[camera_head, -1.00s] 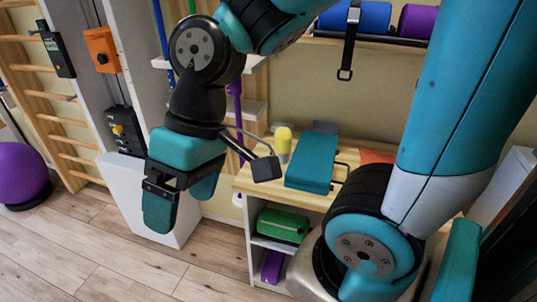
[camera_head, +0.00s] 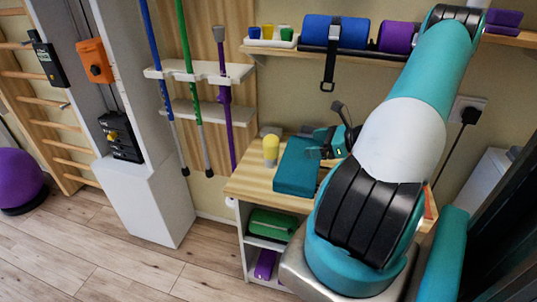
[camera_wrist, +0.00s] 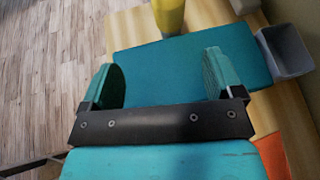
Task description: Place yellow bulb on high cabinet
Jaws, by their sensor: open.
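A yellow bulb-like piece (camera_head: 271,150) with a rounded top stands upright on the wooden-topped cabinet (camera_head: 250,184), left of a flat teal block (camera_head: 298,168). It shows at the top edge of the wrist view (camera_wrist: 169,14), partly cut off. My gripper (camera_head: 318,144) is open and empty beside the block's upper right in the head view. In the wrist view its two teal fingers (camera_wrist: 160,80) stand apart over the teal block (camera_wrist: 165,50), with the yellow piece beyond them. I cannot tell which furniture is the high cabinet.
A wall shelf (camera_head: 390,57) with blue and purple rolls hangs above; a black strap (camera_head: 330,72) dangles from it. Poles (camera_head: 191,80) stand in a rack at the left. A grey bin (camera_wrist: 285,48) is right of the block. Floor (camera_head: 110,245) at the left is clear.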

